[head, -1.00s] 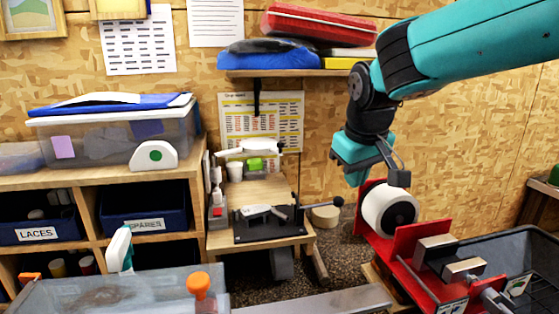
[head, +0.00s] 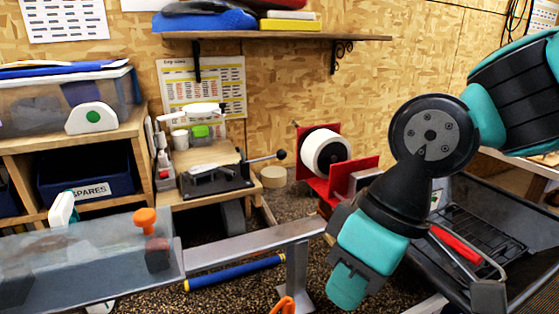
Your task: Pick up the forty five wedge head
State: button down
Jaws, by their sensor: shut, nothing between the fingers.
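I cannot make out a wedge head marked forty five. A silver, club-head-like piece (head: 212,173) lies on a black plate on the small wooden stand at centre left; I cannot tell if it is that wedge head. My gripper (head: 347,288) hangs low right of centre, pointing down, shut and empty. It is well to the right of the silver piece and apart from it. My arm hides part of the bench behind it.
A red stand with a white tape roll (head: 326,153) is behind my gripper. A grey metal rail (head: 250,246) runs left of it, with a blue tube (head: 235,272) below. A black tray (head: 505,225) with a wire rack and red-handled tool lies right.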

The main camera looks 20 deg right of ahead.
aim_at(201, 170)
jog(key=k, duration=0.35)
jog(key=u, duration=1.5)
jog(key=k, duration=0.8)
jog(key=z, duration=1.25)
jog(key=i, duration=0.45)
